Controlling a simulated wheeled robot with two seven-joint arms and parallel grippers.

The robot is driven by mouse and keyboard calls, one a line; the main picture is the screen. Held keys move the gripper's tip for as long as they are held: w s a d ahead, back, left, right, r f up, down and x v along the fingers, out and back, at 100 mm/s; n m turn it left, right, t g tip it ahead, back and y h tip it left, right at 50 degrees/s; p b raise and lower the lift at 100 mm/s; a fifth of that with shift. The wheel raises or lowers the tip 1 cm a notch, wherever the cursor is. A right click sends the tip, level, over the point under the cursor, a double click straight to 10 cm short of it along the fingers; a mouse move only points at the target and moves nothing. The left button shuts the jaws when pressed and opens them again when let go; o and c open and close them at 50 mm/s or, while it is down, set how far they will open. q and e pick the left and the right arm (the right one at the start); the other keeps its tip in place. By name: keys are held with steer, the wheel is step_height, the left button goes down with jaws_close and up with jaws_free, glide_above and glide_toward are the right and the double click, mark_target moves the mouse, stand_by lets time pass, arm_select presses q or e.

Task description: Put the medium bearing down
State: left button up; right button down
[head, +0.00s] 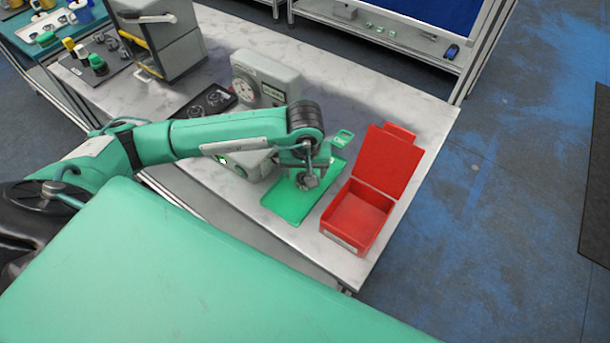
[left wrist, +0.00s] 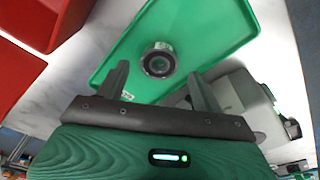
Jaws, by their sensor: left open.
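The bearing (left wrist: 158,62) is a small metal ring with a dark centre, in the left wrist view. It lies flat on the green tray (left wrist: 205,25), near a white label by the tray's edge. My left gripper (left wrist: 157,80) is open, with its fingers apart on either side of the bearing's near side. In the head view my left gripper (head: 308,181) is over the green tray (head: 283,207), and the bearing cannot be made out clearly there. My right gripper is not in view.
An open red box (head: 357,218) stands right of the tray, its lid tilted up. A grey device with a dial (head: 263,80) and a black tray (head: 205,103) with round parts are behind my arm. Clear tabletop (head: 415,115) lies at the back right.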

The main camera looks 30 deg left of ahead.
mark_target(305, 185)
arm_select(q)
step_height(305, 185, up, 9)
steer(key=s+b, duration=0.1)
steer(key=b, duration=0.1)
steer(key=shift+d+r+b, duration=0.2)
steer(key=shift+d+b, duration=0.05)
steer(key=shift+b, duration=0.1)
